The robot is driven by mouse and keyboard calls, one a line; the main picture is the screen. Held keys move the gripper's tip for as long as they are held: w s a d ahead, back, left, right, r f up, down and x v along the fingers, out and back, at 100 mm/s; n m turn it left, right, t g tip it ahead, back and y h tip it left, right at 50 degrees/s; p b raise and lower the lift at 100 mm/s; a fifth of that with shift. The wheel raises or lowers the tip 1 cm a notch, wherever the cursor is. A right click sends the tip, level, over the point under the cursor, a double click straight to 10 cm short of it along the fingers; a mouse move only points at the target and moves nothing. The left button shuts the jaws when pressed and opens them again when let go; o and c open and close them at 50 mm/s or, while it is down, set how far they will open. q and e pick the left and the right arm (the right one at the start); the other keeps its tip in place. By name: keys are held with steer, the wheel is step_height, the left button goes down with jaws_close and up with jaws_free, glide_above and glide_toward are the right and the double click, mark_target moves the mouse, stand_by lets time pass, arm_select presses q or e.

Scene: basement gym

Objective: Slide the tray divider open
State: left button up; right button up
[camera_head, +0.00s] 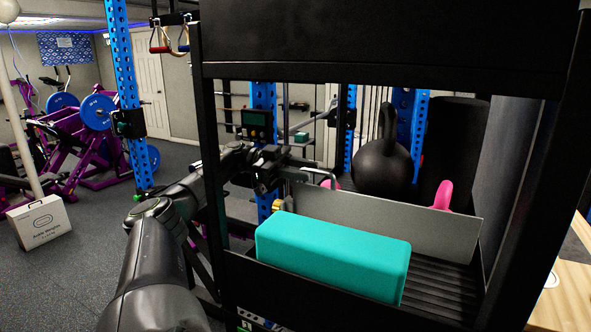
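The tray divider (385,222) is a thin grey upright panel running across the slatted tray (440,292) of a black rack. A teal block (332,254) lies in front of it. My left gripper (318,175) reaches in from the left, at the divider's upper left end. Its fingers are small and dark there, so I cannot tell whether they touch or grip the panel, or how wide they are. My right gripper is not in view.
A black kettlebell (382,166) and a pink handle (443,195) stand behind the divider. Black rack posts (209,165) and an upper panel (385,35) frame the opening. A wooden surface (568,290) is at right.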

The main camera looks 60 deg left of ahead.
arm_select(q)
steer(key=b+v, duration=0.2)
steer(key=v, duration=0.4)
steer(key=shift+a, duration=0.3)
steer(key=shift+s+a, duration=0.25)
stand_by(0.5)
